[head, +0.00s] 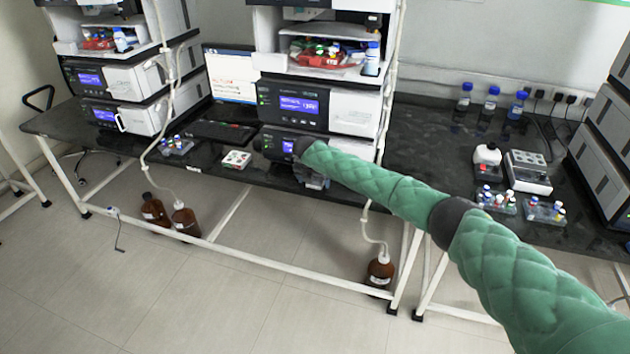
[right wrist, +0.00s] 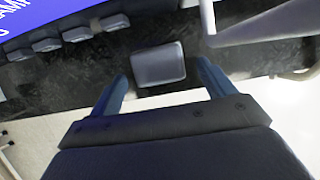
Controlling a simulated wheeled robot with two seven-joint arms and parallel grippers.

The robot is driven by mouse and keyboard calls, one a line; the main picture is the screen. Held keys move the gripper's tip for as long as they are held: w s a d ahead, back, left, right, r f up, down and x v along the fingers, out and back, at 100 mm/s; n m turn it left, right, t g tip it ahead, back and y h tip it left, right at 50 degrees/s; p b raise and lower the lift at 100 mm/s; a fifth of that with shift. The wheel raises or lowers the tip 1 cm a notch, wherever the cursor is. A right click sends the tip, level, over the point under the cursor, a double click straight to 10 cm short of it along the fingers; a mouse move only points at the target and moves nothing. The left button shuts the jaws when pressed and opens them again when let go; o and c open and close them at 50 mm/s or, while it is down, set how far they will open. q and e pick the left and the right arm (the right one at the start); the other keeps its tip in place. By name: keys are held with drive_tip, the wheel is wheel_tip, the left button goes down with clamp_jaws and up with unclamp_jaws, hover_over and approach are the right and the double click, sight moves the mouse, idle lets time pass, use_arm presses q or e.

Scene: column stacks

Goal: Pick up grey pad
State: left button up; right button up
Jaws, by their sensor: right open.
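The grey pad (right wrist: 158,64) lies flat on the dark speckled bench top (right wrist: 110,55) in the right wrist view. It is a small rounded rectangle. My right gripper (right wrist: 161,74) is open, with one blue finger on each side of the pad's near part. The fingers look apart from the pad, and I cannot tell their height above the bench. In the head view my right gripper (head: 313,181) is small at the bench's front edge, below the instrument stack, and I cannot make out the pad there. My left gripper is not in view.
An instrument stack (head: 290,108) with a blue screen stands just behind my right gripper. Brown bottles (head: 185,218) stand on the floor.

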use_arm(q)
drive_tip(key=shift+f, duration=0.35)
use_arm(e)
drive_tip(key=shift+w+d+f, duration=0.1)
drive_tip(key=shift+f, duration=0.2)
drive_tip(key=c, duration=1.1)
drive_tip(key=shift+r, duration=0.2)
